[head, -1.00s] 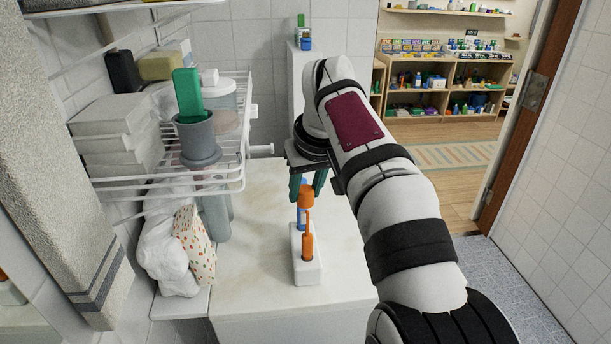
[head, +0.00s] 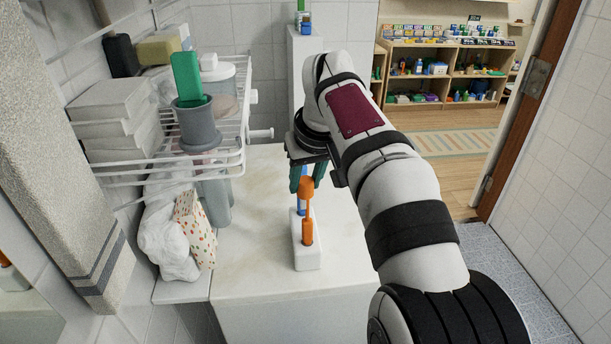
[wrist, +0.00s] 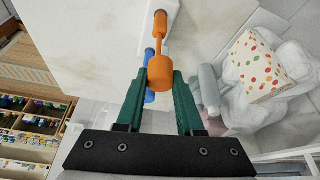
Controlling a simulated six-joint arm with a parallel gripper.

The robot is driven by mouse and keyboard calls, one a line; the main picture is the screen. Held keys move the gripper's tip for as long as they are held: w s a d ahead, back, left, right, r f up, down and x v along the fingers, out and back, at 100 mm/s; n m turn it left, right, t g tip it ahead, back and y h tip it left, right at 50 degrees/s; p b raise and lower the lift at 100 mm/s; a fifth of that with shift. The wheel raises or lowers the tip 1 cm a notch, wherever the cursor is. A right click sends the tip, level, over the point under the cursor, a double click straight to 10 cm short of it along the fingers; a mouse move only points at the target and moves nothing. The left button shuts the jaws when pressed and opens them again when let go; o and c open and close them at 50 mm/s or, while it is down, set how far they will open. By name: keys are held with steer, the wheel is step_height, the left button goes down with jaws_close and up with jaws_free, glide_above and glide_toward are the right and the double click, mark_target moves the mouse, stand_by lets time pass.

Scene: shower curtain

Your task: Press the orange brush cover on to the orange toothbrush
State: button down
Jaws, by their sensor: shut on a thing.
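My gripper (head: 302,184) has dark green fingers and is shut on the orange brush cover (head: 306,185). In the wrist view the cover (wrist: 161,73) sits between the fingertips (wrist: 160,80). The orange toothbrush (head: 307,232) stands upright in a small white holder (head: 308,256) on the white counter. The cover lines up with the top of the toothbrush in both views. The cover hides the brush head, so I cannot tell how far it is on. A blue toothbrush (head: 302,207) stands just behind in the same holder, partly hidden.
A white wire rack (head: 215,168) on the left holds a grey cup (head: 197,125) with a green item. A white cloth (head: 165,245) and a dotted box (head: 194,228) lie below it. The white counter (head: 260,240) is clear around the holder.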

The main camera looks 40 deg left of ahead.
mark_target(306, 194)
steer(key=shift+f, duration=0.5)
steer(key=shift+f, duration=1.05)
steer(key=shift+c, duration=2.3)
jaws_free()
steer(key=shift+r, duration=0.1)
steer(key=v, duration=1.5)
steer(key=shift+r, duration=0.35)
steer(key=shift+d, duration=0.15)
